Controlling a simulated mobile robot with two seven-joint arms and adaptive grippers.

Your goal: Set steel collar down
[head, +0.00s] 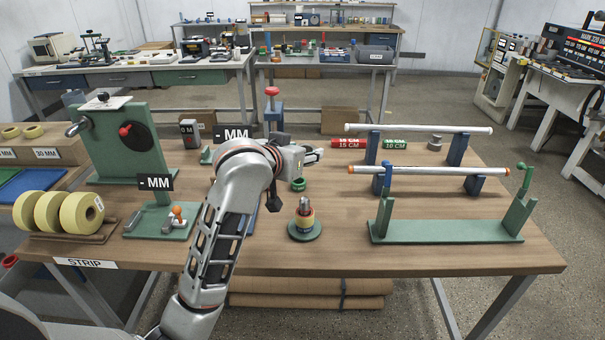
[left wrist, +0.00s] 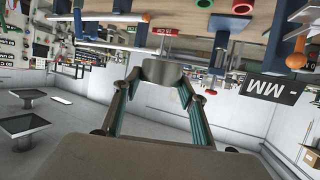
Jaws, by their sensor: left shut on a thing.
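The steel collar (left wrist: 162,72) is a short grey ring, held between the two fingertips of my left gripper (left wrist: 160,84) in the left wrist view. In the head view my left gripper (head: 314,155) points right over the middle of the workbench (head: 340,252), and the arm largely hides what it holds. A similar small grey cylinder (head: 435,142) stands at the back right of the bench. My right gripper is not in view.
White bars (head: 430,170) on blue supports and a green stand (head: 446,231) occupy the right. Red (head: 348,143) and green (head: 395,144) pieces lie behind.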

